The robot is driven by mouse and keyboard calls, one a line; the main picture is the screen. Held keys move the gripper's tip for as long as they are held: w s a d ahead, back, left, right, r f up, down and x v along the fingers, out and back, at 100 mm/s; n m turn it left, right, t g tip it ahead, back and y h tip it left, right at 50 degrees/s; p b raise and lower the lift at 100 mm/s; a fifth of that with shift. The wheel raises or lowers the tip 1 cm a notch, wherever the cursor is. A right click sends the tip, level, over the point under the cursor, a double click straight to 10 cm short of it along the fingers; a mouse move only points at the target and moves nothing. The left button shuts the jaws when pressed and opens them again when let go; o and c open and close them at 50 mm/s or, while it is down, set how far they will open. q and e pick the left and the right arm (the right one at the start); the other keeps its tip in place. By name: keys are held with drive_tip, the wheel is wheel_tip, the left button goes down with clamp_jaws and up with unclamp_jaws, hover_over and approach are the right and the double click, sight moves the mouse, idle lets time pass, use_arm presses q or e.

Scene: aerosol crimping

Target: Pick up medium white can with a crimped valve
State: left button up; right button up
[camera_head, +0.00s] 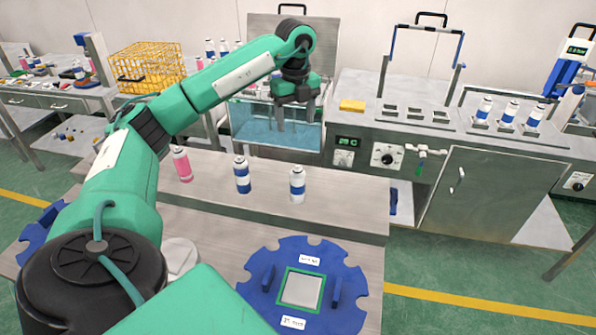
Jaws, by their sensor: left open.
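Two white cans with blue bands stand upright on the grey bench shelf, the left white can (242,176) and the right white can (297,186). Their tops are too small to tell whether a valve is crimped. A pink can (182,165) stands further left, partly beside my arm. My left gripper (295,122) points down over the water tank (255,128), behind and above the shelf cans. It is open with nothing between its fingers and is apart from all the cans. My right gripper is out of view.
A blue round fixture (262,302) with a square centre lies in front. A grey machine (480,190) stands on the right, with several white-blue cans on top. A yellow sponge (352,106) lies near the tank. A yellow wire basket (150,68) stands at the back left.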

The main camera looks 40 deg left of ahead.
use_arm(q)
drive_tip(key=b, duration=0.5)
approach(298, 180)
drive_tip(key=w+a+r, duration=0.2)
drive_tip(key=shift+a+r, duration=0.2)
drive_tip(key=shift+a, duration=0.1)
drive_tip(key=shift+s+d+f+b, duration=0.15)
drive_tip(key=shift+f+b, duration=0.2)
drive_tip(key=shift+b, duration=0.2)
wheel_tip(298, 180, down, 8)
drive_tip(key=shift+f+p, duration=0.15)
drive_tip(key=shift+p, duration=0.15)
drive_tip(key=f, duration=0.3)
drive_tip(key=f+p, duration=0.1)
drive_tip(key=f, duration=0.1)
drive_tip(key=shift+s+d+f, duration=0.1)
drive_tip(key=shift+d+f, duration=0.05)
drive_tip(key=shift+d, duration=0.2)
drive_tip(key=shift+c, duration=0.9)
drive_tip(key=c, duration=0.9)
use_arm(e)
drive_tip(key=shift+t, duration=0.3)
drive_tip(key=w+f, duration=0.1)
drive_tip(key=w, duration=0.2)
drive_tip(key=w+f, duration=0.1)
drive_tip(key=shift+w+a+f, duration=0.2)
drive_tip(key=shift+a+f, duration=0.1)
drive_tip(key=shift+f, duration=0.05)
